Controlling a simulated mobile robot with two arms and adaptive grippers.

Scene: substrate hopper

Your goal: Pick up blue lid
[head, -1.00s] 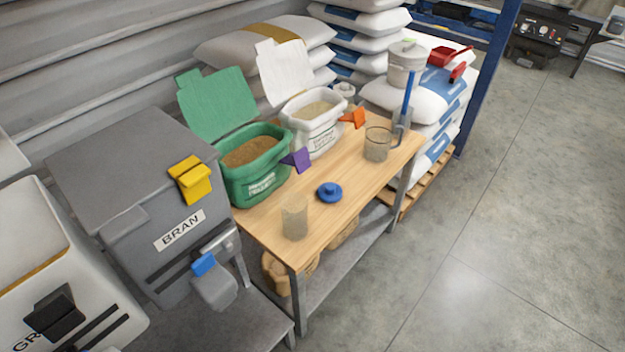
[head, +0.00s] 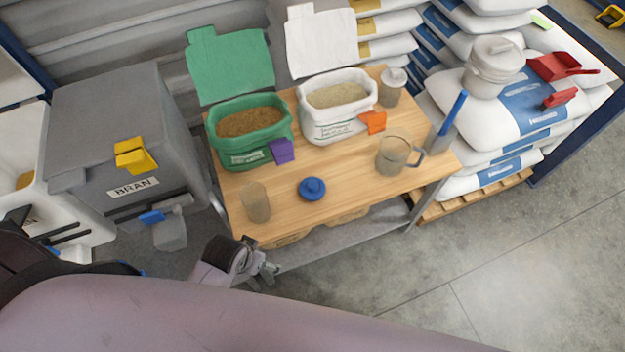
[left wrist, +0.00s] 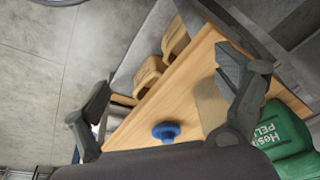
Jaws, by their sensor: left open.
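The blue lid (head: 312,189) is a small round lid with a knob on top. It lies on the wooden table top (head: 345,165), near its front edge and right of a clear beaker (head: 256,203). My left gripper (head: 268,270) is in front of the table, below and left of the lid in the head view, and apart from it. In the left wrist view, my left gripper (left wrist: 172,78) has its fingers spread wide with nothing between them, and the lid (left wrist: 166,131) shows beyond the palm. My right gripper is not in view.
A green bag (head: 249,135) with a purple scoop (head: 282,151) and a white bag (head: 337,110) with an orange scoop (head: 373,122) stand behind the lid. A clear jug (head: 393,156) stands to the right. A grey BRAN bin (head: 125,130) is left of the table.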

